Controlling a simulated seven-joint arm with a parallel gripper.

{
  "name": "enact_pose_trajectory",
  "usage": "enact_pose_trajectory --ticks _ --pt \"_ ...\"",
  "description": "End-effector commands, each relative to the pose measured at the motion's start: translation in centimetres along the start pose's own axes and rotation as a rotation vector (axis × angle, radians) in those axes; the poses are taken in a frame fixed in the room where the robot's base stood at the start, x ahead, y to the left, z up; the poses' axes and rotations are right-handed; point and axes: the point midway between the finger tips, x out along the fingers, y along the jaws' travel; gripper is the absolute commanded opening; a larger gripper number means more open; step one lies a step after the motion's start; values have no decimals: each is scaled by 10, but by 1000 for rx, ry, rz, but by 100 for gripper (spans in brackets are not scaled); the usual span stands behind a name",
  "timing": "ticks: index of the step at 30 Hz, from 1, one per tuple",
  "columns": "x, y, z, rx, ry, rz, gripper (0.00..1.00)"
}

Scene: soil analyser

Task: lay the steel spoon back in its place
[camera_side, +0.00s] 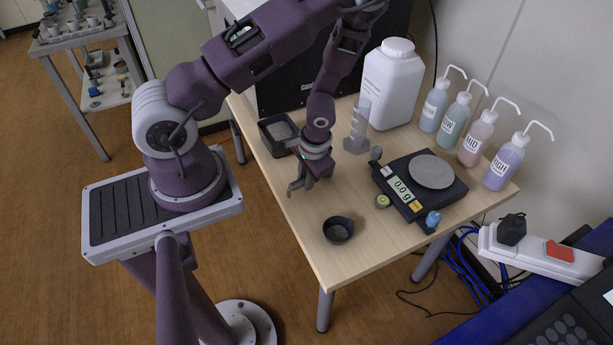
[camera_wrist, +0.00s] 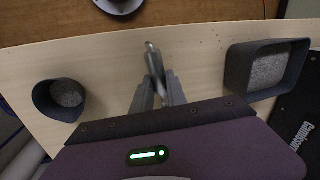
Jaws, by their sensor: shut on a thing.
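The steel spoon (camera_wrist: 154,62) shows in the wrist view as a narrow grey metal piece between the fingers of my gripper (camera_wrist: 158,90). My gripper is shut on it, above bare wood near the table edge. In the side view my gripper (camera_side: 299,184) hangs low over the left part of the table, between the dark square tray and the black cup. The spoon is too small there to tell apart from the fingers. I cannot tell whether the spoon touches the table. No separate rest for the spoon is clear in either view.
A dark tray (camera_side: 264,137) of grey grainy material lies behind my gripper; a black cup (camera_side: 338,231) stands in front. A scale (camera_side: 396,190), a clear cylinder (camera_side: 358,128), a white jug (camera_side: 391,85) and several wash bottles (camera_side: 477,140) stand to the right. The table's front is mostly clear.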

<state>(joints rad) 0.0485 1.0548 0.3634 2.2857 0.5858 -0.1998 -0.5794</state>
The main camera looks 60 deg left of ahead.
Motion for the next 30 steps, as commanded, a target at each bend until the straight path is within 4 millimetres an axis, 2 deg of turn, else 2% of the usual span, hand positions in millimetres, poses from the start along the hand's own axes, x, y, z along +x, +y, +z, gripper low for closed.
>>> enact_pose_trajectory --ticks 15,16,19,27,30 --pt "10 2 0 0 0 0 0" --pt "10 2 0 0 1 0 22" --pt "10 2 0 0 1 0 41" --pt "10 2 0 0 0 0 43" --pt "2 2 -1 -1 2 1 43"
